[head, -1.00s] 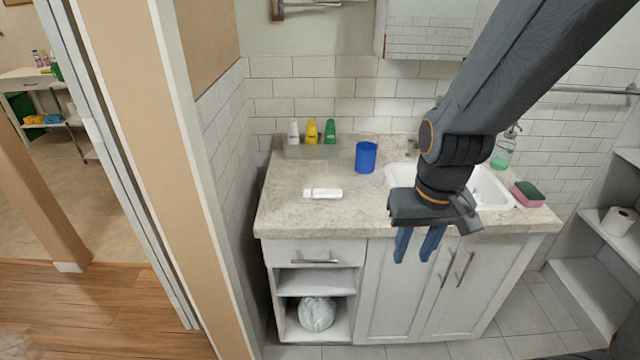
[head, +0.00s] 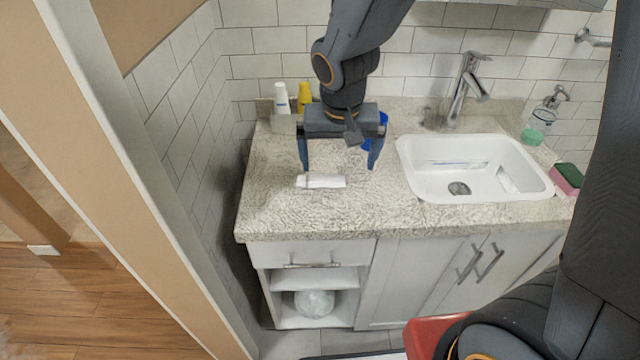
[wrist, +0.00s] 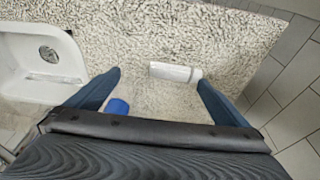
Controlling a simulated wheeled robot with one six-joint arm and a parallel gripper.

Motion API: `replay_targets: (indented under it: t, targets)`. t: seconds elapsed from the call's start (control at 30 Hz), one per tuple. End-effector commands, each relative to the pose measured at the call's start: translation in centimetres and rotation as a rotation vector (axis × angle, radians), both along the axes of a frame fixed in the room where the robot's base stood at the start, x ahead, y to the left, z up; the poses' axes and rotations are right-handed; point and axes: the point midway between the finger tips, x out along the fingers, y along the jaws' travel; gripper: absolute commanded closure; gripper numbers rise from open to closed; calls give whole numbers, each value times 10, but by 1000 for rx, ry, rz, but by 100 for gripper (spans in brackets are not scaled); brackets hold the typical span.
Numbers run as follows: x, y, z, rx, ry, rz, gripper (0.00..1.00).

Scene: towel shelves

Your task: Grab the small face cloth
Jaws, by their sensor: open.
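The small face cloth appears to be the white rolled item (head: 321,181) lying on the speckled countertop (head: 270,215), left of the sink. It also shows in the wrist view (wrist: 175,72), ahead of and between my fingertips, nearer the right finger in that picture. My gripper (head: 338,167) is open and empty, with its two blue fingers apart. It hangs over the counter, above and slightly behind the white roll in the head view. I cannot tell the exact gap between fingertips and counter.
A blue cup (head: 373,130) stands close behind the right finger. White (head: 281,98) and yellow (head: 304,96) bottles stand at the back left. The white sink (head: 410,180) is to the right, with a faucet (head: 466,88) and a sponge (head: 567,178). Front-left counter is clear.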

Motion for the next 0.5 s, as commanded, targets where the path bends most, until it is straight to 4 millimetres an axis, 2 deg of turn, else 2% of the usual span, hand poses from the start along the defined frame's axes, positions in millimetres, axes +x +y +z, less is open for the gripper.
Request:
replay_targets:
  t: [0.03, 0.17, 0.5]
  targets:
    - [8, 16, -6, 4, -12, 3, 0]
    - [18, 36, -11, 12, -34, -8, 0]
    - [26, 39, -36, 14, -37, -11, 0]
